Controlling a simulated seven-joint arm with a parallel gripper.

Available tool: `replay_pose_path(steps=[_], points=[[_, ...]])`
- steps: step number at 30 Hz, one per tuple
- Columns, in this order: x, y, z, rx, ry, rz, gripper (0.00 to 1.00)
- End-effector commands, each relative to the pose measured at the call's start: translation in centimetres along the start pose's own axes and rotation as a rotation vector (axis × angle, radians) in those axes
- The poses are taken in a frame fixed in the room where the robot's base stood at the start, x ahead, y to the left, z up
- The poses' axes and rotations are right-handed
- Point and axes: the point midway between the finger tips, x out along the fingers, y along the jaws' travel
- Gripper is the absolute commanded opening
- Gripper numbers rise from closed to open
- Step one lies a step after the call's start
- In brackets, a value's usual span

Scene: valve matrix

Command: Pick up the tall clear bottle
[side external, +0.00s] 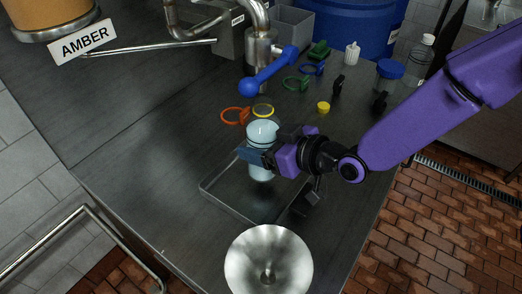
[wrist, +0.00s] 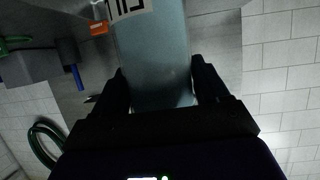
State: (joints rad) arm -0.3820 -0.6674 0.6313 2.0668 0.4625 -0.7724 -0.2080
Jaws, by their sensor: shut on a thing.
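A tall clear bottle (side external: 262,134), pale blue in its body, is upright above the grey tray (side external: 226,203) in the side view. In the wrist view the bottle (wrist: 155,60) fills the space between my gripper's dark fingers (wrist: 158,92), and part of a label with dark letters shows at the top. I cannot tell whether the bottle's base touches the tray.
A blue-handled valve (side external: 268,74) stands behind the bottle, with an orange ring (side external: 233,116) to the left. A steel funnel (side external: 268,265) is in front. A blue-lidded jar (side external: 389,73) and a white-capped bottle (side external: 421,55) stand at the back right.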

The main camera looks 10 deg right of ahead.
Motion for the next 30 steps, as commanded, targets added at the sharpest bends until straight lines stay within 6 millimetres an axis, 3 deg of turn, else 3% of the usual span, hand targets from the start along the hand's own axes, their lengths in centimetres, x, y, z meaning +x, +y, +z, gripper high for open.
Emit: replay_pose_path(steps=[10, 18, 30], points=[[-6.4, 0.4, -3.4, 0.001, 0.005, -0.003, 0.18], [-11.7, 1.0, -3.5, 0.000, 0.003, -0.003, 0.18], [-15.6, 1.4, -3.5, -0.002, 0.001, -0.003, 0.18]])
